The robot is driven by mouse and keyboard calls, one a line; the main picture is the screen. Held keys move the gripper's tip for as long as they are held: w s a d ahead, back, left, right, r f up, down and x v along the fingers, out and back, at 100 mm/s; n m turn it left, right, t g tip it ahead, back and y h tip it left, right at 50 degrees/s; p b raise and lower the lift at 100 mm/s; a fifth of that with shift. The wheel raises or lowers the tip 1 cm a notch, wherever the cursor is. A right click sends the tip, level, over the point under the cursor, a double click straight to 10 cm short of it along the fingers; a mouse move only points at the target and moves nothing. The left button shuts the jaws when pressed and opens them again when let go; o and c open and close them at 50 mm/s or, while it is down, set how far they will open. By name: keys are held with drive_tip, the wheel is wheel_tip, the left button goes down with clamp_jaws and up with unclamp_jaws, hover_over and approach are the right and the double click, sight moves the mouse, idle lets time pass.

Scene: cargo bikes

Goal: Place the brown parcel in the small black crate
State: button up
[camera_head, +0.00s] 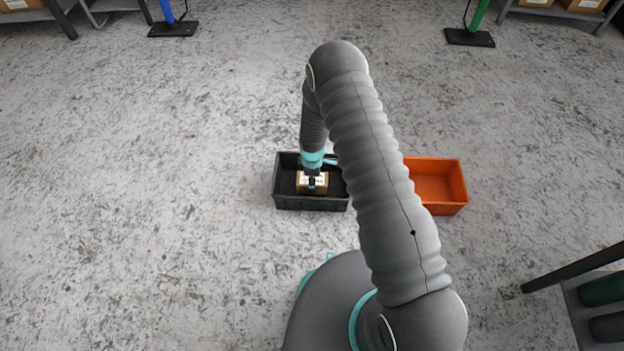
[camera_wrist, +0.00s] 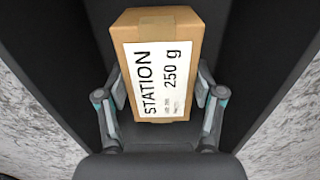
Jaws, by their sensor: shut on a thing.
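The brown parcel (camera_head: 321,188) has a white label and is over or inside the small black crate (camera_head: 312,203). In the wrist view the parcel (camera_wrist: 190,25) shows its label reading "STATION 250 g", and dark crate walls (camera_wrist: 258,60) stand on both sides of it. My gripper (camera_wrist: 162,92) is shut on the parcel, one finger on each side. It points down into the crate in the head view. I cannot tell whether the parcel touches the crate floor.
An orange crate (camera_head: 437,184) stands to the right of the black crate, partly hidden by my arm. A shelf (camera_head: 578,300) with dark cylinders is at the lower right. Blue (camera_head: 167,12) and green (camera_head: 479,14) stands are far back. The floor (camera_head: 150,190) left is clear.

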drive_tip(key=o, duration=1.3)
drive_tip(key=shift+o, duration=0.2)
drive_tip(key=shift+r+p, duration=0.45)
drive_tip(key=shift+r, duration=0.05)
wheel_tip(320, 180, up, 12)
drive_tip(key=p, duration=0.1)
drive_tip(key=shift+r, duration=0.25)
drive_tip(key=s+d+r+m+t, duration=0.1)
drive_tip(key=s+d+r+m, duration=0.15)
drive_tip(key=r, duration=0.75)
drive_tip(key=s+d+r+m+t, duration=0.1)
drive_tip(key=d+r+m, duration=0.2)
drive_tip(key=r, duration=0.7)
drive_tip(key=s+d+r+m+t, duration=0.1)
drive_tip(key=d+r+m, duration=0.15)
drive_tip(key=r, duration=0.85)
drive_tip(key=s+d+r+m+t, duration=0.1)
drive_tip(key=s+d+r+m, duration=0.1)
drive_tip(key=s, duration=0.6)
drive_tip(key=s+d+r+m, duration=0.3)
drive_tip(key=s+r+m, duration=0.1)
drive_tip(key=s+r, duration=0.3)
drive_tip(key=s+d+r+m+t, duration=0.1)
drive_tip(key=s+d+r+m, duration=0.2)
drive_tip(key=s+r, duration=0.2)
drive_tip(key=shift+s+d+m+t, duration=0.25)
drive_tip(key=shift+s+m+t, duration=0.05)
drive_tip(key=shift+s, duration=1.5)
